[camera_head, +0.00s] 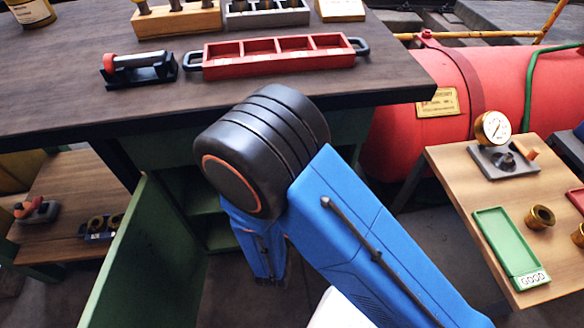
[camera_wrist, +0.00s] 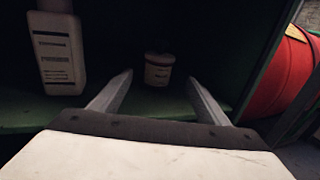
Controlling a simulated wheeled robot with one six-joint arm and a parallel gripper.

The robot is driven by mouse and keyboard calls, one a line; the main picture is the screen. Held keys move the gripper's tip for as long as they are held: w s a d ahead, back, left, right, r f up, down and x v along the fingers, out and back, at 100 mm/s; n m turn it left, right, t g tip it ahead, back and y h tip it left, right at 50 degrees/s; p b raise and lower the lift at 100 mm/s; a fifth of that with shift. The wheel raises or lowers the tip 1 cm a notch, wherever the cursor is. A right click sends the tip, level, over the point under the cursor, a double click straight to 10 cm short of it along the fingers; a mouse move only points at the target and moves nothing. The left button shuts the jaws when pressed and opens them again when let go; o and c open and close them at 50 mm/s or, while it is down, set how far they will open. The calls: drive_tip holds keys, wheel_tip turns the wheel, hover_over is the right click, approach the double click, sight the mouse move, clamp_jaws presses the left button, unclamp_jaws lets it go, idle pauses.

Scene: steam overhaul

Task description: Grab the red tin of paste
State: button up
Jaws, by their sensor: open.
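In the wrist view a small tin (camera_wrist: 158,69) with a pale label and a reddish band stands upright on a dark green cabinet shelf, ahead of my gripper. The light is dim, so its colour is hard to make out. My gripper (camera_wrist: 158,98) is open, with its two fingers apart and nothing between them. The tin is beyond the fingertips and roughly centred between them. In the head view my blue arm reaches down toward the open green cabinet, and the gripper and tin are hidden there.
A white bottle (camera_wrist: 58,50) stands left of the tin on the shelf (camera_wrist: 30,112). The cabinet's green door (camera_head: 150,255) hangs open at left. Above is a dark workbench (camera_head: 60,95) with a red tray (camera_head: 275,68). A red tank (camera_head: 400,130) and side table (camera_head: 450,180) are at right.

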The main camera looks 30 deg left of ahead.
drive_tip(key=x, duration=0.6)
drive_tip(key=shift+w+a, duration=0.1)
drive_tip(key=shift+w, duration=0.1)
drive_tip(key=shift+f+x, duration=0.15)
drive_tip(key=shift+x, duration=1.2)
drive_tip(key=shift+f+x, duration=0.1)
drive_tip(key=shift+x, duration=1.2)
drive_tip(key=shift+a, duration=0.1)
clamp_jaws()
